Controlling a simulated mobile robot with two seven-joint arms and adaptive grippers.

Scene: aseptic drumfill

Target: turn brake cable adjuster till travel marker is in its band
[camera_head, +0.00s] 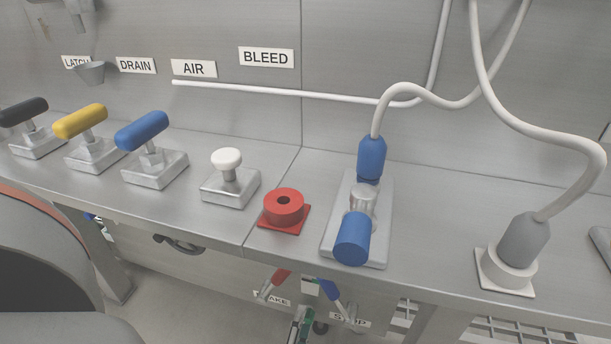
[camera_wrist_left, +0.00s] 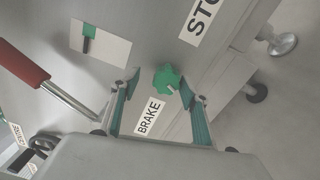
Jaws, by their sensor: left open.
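The green lobed adjuster knob (camera_wrist_left: 167,78) shows in the left wrist view above the BRAKE label (camera_wrist_left: 149,116). My left gripper (camera_wrist_left: 159,86) is open, with one finger on each side of the knob in the picture; I cannot tell whether either touches it. In the head view the left gripper (camera_head: 302,325) is small at the bottom edge, below the bench. A white plate (camera_wrist_left: 112,49) carries a green band (camera_wrist_left: 90,31) and a dark marker (camera_wrist_left: 86,45). The marker lies mostly below the green; its exact overlap is too small to tell. My right gripper is out of view.
A red-handled lever (camera_wrist_left: 24,62) is near the left finger; it also shows under the bench (camera_head: 280,276) beside a blue-handled lever (camera_head: 328,289). The bench top (camera_head: 290,170) above carries several valve handles, a red ring (camera_head: 284,207) and hose fittings.

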